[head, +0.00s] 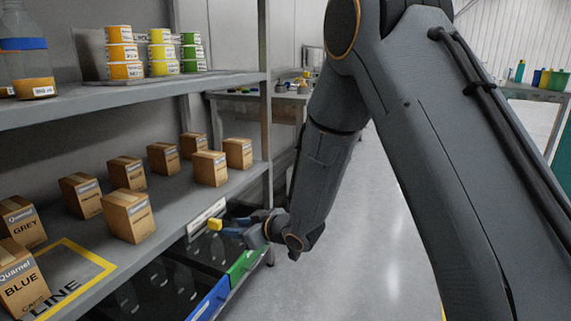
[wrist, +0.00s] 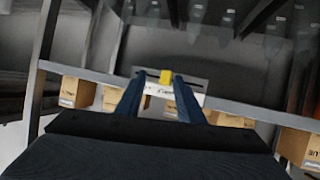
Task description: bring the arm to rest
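My gripper (head: 229,229) is stretched out to the left at the end of my bent arm, in front of the lower shelf's edge. In the wrist view my gripper (wrist: 160,78) shows two dark blue fingers standing apart, so it looks open. A small yellow piece (head: 215,224) shows at the fingertips in the head view. In the wrist view the yellow piece (wrist: 166,76) appears between the fingertips, with a gap on its left. I cannot tell whether it touches the right finger. A white label strip (head: 207,216) on the shelf edge is close by.
The lower shelf (head: 180,212) holds several cardboard boxes (head: 128,214). The upper shelf (head: 140,94) holds stacked tubs (head: 122,52) and a bottle (head: 24,50). Blue and green-fronted dark bins (head: 242,266) sit below. The floor (head: 370,240) right of the shelving is clear.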

